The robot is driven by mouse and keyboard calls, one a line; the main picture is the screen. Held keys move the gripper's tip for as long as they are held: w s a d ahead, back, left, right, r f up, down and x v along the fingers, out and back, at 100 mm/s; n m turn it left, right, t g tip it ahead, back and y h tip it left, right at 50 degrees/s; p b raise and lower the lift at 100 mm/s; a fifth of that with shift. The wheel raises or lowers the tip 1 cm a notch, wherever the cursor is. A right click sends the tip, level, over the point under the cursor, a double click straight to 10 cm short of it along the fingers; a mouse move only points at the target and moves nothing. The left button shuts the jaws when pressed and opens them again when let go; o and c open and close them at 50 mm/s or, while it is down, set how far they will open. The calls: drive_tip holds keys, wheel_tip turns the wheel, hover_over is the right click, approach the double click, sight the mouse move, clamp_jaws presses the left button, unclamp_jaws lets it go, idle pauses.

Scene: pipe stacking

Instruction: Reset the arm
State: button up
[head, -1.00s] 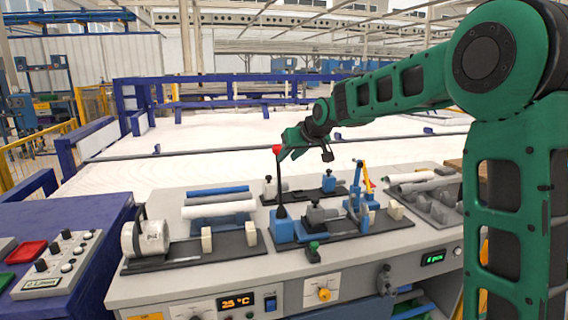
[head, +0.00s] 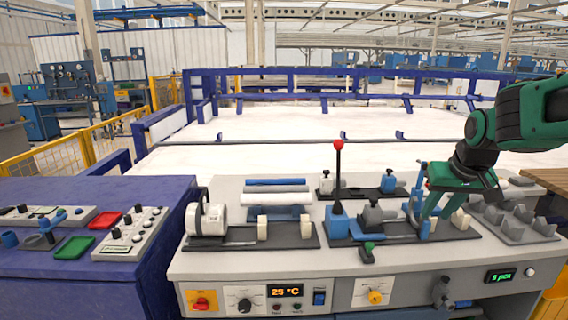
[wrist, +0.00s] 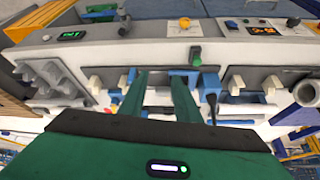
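My gripper (head: 432,205) is at the right of the head view, pointing down over the right part of the grey workbench (head: 230,262). Its green fingers overlap the blue and grey fixture there; I cannot tell whether they touch it. In the wrist view my gripper (wrist: 160,82) has its two green fingers apart, with nothing held between them. My green and black arm comes in from the right edge of the head view. Most of its upper part is out of the picture.
A white pipe (head: 275,199) and a blue pipe (head: 275,182) lie at the back of the bench. A red-knobbed lever (head: 338,170) stands up left of my gripper. A grey holder (head: 515,220) is at the right. A purple control desk (head: 95,260) stands at the left.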

drive_tip(key=s+d+f+m+g, duration=0.1)
drive_tip(key=s+f, duration=0.2)
drive_tip(key=s, duration=0.7)
drive_tip(key=s+d+f+m+g, duration=0.1)
drive_tip(key=s+f+m+g, duration=0.1)
drive_tip(key=s, duration=0.8)
drive_tip(key=s+f+m+g, duration=0.1)
drive_tip(key=s+f, duration=0.3)
drive_tip(key=s, duration=0.6)
drive_tip(key=shift+s+d+m+g+y, duration=0.3)
drive_tip(key=shift+d+g+y, duration=0.1)
drive_tip(key=shift+g, duration=0.3)
drive_tip(key=shift+w+f, duration=0.25)
drive_tip(key=shift+w, duration=0.4)
